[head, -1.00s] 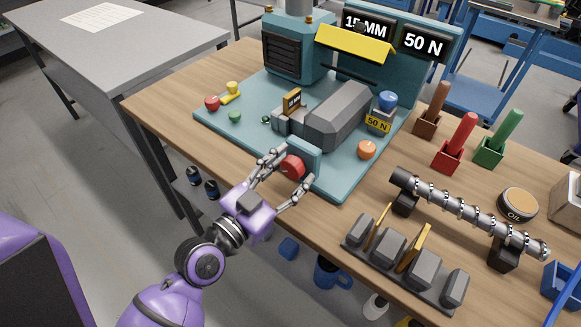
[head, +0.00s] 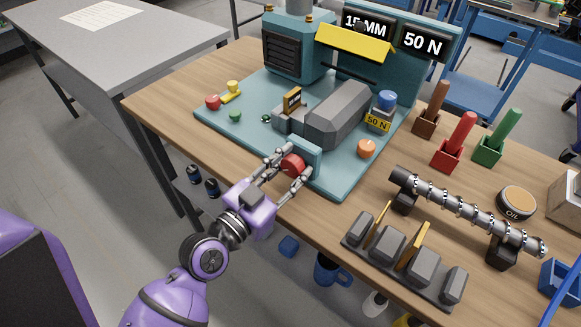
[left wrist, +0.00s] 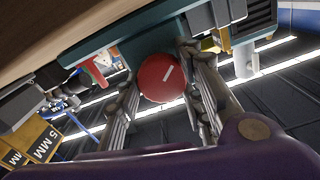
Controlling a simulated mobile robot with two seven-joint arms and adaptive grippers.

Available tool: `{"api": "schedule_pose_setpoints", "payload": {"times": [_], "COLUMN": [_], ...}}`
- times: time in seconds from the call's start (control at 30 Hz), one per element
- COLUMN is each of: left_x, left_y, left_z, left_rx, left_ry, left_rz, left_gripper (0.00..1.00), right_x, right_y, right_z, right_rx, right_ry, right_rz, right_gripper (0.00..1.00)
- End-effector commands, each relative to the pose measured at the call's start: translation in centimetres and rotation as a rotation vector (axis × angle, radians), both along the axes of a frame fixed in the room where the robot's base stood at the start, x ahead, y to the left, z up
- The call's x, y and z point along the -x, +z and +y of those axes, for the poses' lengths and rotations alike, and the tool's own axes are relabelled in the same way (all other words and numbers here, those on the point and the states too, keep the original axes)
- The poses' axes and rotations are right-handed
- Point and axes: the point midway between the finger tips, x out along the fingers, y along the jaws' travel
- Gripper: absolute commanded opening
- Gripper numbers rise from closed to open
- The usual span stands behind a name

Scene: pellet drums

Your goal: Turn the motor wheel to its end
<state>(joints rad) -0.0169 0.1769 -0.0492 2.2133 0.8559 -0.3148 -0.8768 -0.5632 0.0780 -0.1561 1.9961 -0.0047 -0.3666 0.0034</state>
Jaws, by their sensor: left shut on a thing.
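The motor wheel is a red disc (head: 292,164) on the front of a small teal block at the near edge of the teal machine base (head: 225,122). In the left wrist view the red wheel (left wrist: 161,78) shows a pale line mark on its face, slanting up to the right. My left gripper (head: 290,165) is shut on the wheel, with one finger on each side of its rim. In the left wrist view the fingers (left wrist: 160,82) flank the wheel closely. My right gripper is not in view.
Red (head: 212,102), green and orange (head: 366,148) knobs and a grey motor-like body (head: 338,115) stand on the base. To the right are a ringed shaft (head: 465,212), a rack of grey blocks (head: 402,258), coloured handles in holders and an oil tin (head: 517,201).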

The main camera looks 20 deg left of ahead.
Motion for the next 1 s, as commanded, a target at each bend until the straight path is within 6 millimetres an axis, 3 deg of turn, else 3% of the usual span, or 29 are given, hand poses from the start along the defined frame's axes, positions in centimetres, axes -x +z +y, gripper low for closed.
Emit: {"api": "schedule_pose_setpoints", "payload": {"times": [0.3,0.57,1.0], "left_x": [0.0,0.0,0.0], "left_y": [0.3,0.5,0.5], "left_z": [-0.3,-0.3,-0.2], "left_rx": [0.195,0.402,0.643], "left_ry": [-0.008,-0.008,-0.008], "left_rz": [0.073,0.148,0.234], "left_gripper": [0.09,0.09,0.09], "right_x": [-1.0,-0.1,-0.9], "right_y": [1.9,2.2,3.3], "right_z": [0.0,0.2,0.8], "right_rx": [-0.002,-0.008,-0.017], "right_ry": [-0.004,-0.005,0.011], "right_rz": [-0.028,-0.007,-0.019], "right_gripper": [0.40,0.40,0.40]}}
